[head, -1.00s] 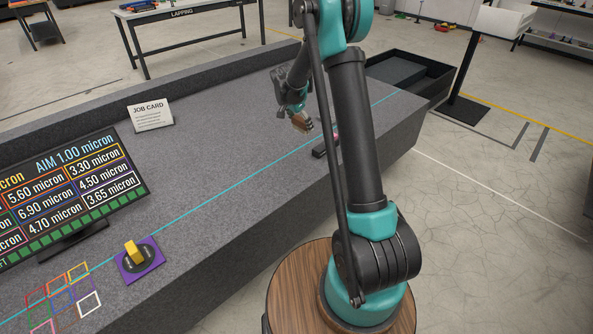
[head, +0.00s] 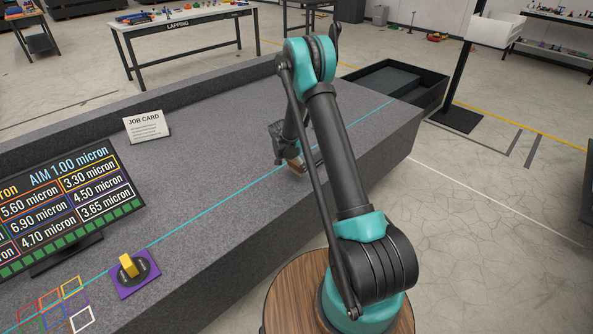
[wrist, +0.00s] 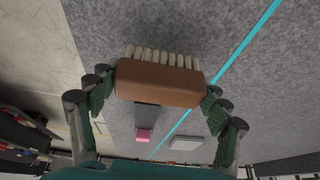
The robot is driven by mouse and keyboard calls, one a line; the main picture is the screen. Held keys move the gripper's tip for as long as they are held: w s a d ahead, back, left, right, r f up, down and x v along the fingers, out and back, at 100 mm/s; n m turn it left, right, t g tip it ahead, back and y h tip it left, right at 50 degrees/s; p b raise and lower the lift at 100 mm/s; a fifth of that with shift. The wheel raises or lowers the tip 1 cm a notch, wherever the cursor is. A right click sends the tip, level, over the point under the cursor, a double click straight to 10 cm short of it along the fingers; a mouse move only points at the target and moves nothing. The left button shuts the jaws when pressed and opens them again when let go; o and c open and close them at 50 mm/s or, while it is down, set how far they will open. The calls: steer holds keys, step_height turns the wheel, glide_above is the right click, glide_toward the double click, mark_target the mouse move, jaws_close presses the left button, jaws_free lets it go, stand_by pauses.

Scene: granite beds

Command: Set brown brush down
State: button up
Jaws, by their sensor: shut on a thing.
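My gripper (wrist: 160,88) is shut on the brown brush (wrist: 158,84), with a finger at each end of its brown block. Pale bristle tufts stick out along one long side, toward the top of the wrist view. In the head view the brush (head: 296,166) is low over the grey granite bed (head: 215,135), near the cyan line. I cannot tell whether it touches the surface. My arm partly hides the area just right of the brush.
A dark block with a pink end (wrist: 145,134) lies near the brush in the wrist view. The bed between is clear. A black tray (head: 400,84) lies beyond.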

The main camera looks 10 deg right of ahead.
steer(key=shift+f, duration=1.2)
steer(key=shift+f, duration=0.1)
steer(key=o, duration=1)
